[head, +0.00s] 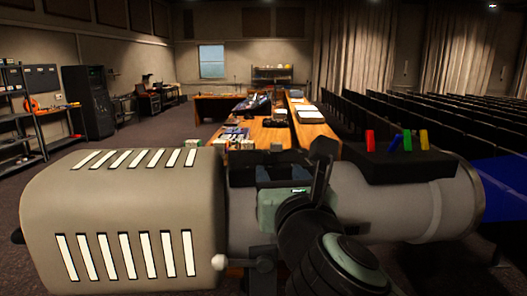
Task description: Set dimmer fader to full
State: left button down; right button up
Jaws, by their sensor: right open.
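A large spotlight (120,210) with a beige slotted housing and a grey barrel (390,210) fills the foreground. I cannot make out a dimmer fader; it may be hidden behind my arm or be too small to tell. My right gripper (322,163) is open at the middle of the spotlight, in front of its barrel, with its dark fingers pointing up. I see nothing between the fingers, and I cannot tell whether they touch the spotlight. My left gripper is not in view.
Several coloured levers (370,140) stand up from a black box (400,165) on the barrel, right of my gripper. A pale round knob (219,262) sits below the housing's right edge. Behind are a wooden desk (262,136) and rows of dark seats (450,125).

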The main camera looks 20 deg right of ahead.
aim_at(270, 156)
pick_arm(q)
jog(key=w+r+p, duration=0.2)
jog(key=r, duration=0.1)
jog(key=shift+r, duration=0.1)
pick_arm(e)
jog(key=x, duration=1.1)
jog(key=shift+w+d, duration=0.1)
jog(key=shift+w, duration=0.2)
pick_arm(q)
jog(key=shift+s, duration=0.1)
